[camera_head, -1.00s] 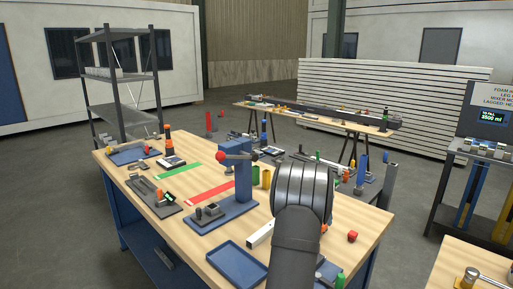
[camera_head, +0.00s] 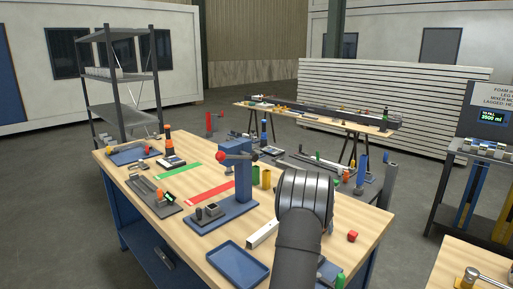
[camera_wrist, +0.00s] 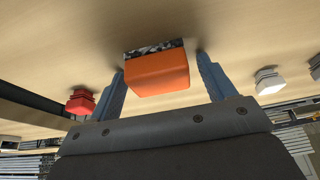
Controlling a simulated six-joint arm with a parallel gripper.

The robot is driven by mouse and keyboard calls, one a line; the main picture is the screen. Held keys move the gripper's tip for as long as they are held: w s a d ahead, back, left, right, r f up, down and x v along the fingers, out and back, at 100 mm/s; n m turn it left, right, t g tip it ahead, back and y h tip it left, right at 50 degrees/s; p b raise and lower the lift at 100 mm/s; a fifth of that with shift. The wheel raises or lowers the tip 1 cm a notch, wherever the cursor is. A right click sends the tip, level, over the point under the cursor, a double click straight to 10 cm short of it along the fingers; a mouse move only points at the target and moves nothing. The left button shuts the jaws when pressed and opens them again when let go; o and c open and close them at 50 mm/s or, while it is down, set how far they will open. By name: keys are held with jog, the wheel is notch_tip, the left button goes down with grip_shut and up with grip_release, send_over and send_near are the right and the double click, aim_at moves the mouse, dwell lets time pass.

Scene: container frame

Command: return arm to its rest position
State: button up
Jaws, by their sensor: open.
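My gripper (camera_wrist: 159,64) is open in the wrist view, its two blue fingers spread apart. An orange block (camera_wrist: 157,75) with a dark speckled strip along one edge shows between the fingers, with a gap visible on each side. I cannot tell how far it is from the fingertips in depth. In the head view my arm's dark grey links rise over the front of the wooden workbench (camera_head: 345,228) and hide the gripper.
In the wrist view a red piece (camera_wrist: 80,102) and a white piece (camera_wrist: 268,80) flank the gripper.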

notch_tip(320, 180, up, 4)
jog(key=shift+r, duration=0.1)
jog(key=s+d+r, duration=0.7)
jog(key=s+r, duration=0.1)
jog(key=s, duration=0.1)
jog(key=s+a, duration=2.1)
jog(key=a, duration=0.2)
jog(key=shift+r+m, duration=0.2)
jog(key=shift+m, duration=0.2)
jog(key=shift+o, duration=0.4)
jog(key=shift+s, duration=0.1)
